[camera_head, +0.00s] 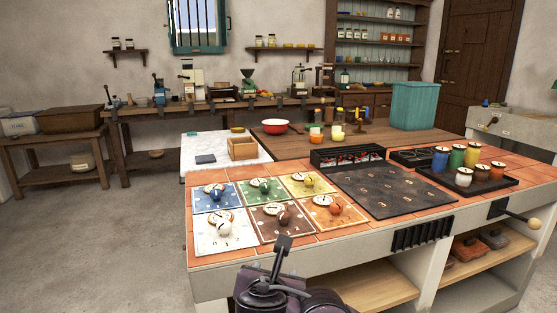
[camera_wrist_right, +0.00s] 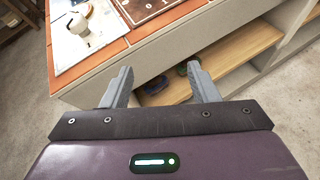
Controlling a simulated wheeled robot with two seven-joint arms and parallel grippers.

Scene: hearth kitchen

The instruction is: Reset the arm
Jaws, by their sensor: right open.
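My right gripper (camera_head: 283,243) is in the head view at the bottom middle, just in front of the counter's front edge. In the right wrist view its two grey fingers (camera_wrist_right: 161,78) stand apart with nothing between them. The space beyond the fingers shows the counter's front and an open wooden shelf (camera_wrist_right: 240,52) below. My left gripper is in neither view.
The tiled counter (camera_head: 350,228) carries six coloured cards, such as the white card (camera_head: 238,240), each with small items. A black slab (camera_head: 385,190) and a black tray (camera_head: 490,185) of coloured jars lie right. A crank handle (camera_head: 522,218) sticks out at the front right.

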